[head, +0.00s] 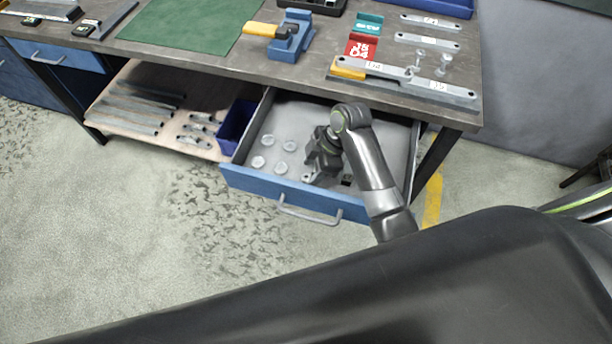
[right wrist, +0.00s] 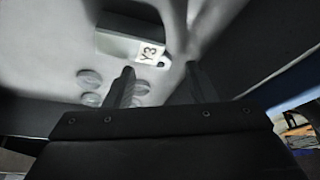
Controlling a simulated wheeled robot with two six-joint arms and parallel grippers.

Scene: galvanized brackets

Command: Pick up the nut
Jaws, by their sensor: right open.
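My right gripper (head: 316,164) is inside the open blue drawer (head: 262,183), pointing down. In the right wrist view its two fingers (right wrist: 160,72) are spread apart with nothing held between them. Several round pale pieces (head: 281,168) lie on the drawer floor left of the gripper. They also show beside the left finger (right wrist: 90,78). I cannot tell whether any of them is a nut. A grey metal piece with a white "Y3" label (right wrist: 130,42) lies just beyond the fingers. My left gripper is not in view.
The drawer's walls surround the gripper, and the worktop (head: 300,80) overhangs its back. A dark blue bin (head: 236,125) and metal bars (head: 140,108) sit on the shelf to the left. A blue vise (head: 291,38) and labelled brackets (head: 400,78) are on the worktop.

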